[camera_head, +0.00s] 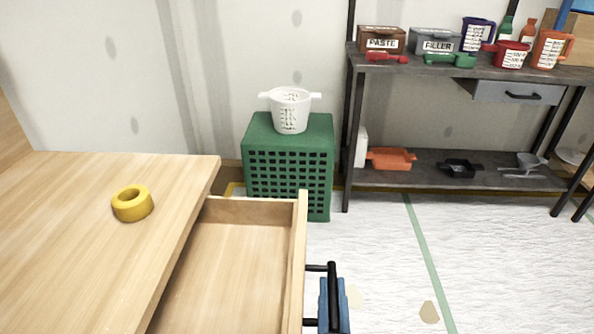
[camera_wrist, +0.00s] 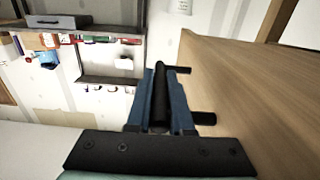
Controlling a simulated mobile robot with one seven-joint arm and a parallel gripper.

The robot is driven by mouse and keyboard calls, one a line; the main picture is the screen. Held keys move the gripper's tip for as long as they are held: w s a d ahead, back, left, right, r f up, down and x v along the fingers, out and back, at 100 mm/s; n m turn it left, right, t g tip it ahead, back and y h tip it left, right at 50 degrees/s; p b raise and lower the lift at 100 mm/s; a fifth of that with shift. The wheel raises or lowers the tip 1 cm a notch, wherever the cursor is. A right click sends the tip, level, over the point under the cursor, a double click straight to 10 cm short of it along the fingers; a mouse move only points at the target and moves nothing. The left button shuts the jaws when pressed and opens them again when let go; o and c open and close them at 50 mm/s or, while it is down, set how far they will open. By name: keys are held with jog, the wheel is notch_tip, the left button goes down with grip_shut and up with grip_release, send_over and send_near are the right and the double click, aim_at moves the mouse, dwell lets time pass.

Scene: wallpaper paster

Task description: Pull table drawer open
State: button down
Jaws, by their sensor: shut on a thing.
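The wooden table (camera_head: 70,230) fills the left of the head view. Its drawer (camera_head: 232,260) stands pulled out to the right, with its bare interior showing and no object visible in it. The black bar handle (camera_head: 333,290) is on the drawer's front; in the wrist view the handle (camera_wrist: 160,95) lies between the blue fingers. My gripper (camera_wrist: 162,100) is shut on the handle. In the head view, the blue gripper (camera_head: 335,305) is partly hidden behind the handle and cut off by the bottom edge.
A yellow tape roll (camera_head: 132,204) lies on the tabletop. A green crate (camera_head: 288,165) with a white measuring cup (camera_head: 290,110) on top stands beyond the drawer. A dark shelf (camera_head: 460,70) with boxes and jugs is at the back right. The covered floor (camera_head: 380,260) right of the drawer looks clear.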

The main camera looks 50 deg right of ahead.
jog(key=shift+s+d+f, duration=0.1)
jog(key=shift+s+d, duration=0.3)
jog(key=shift+s, duration=0.1)
jog(key=c, duration=0.8)
grip_release()
jog(key=b+v, duration=0.4)
jog(key=v, duration=0.9)
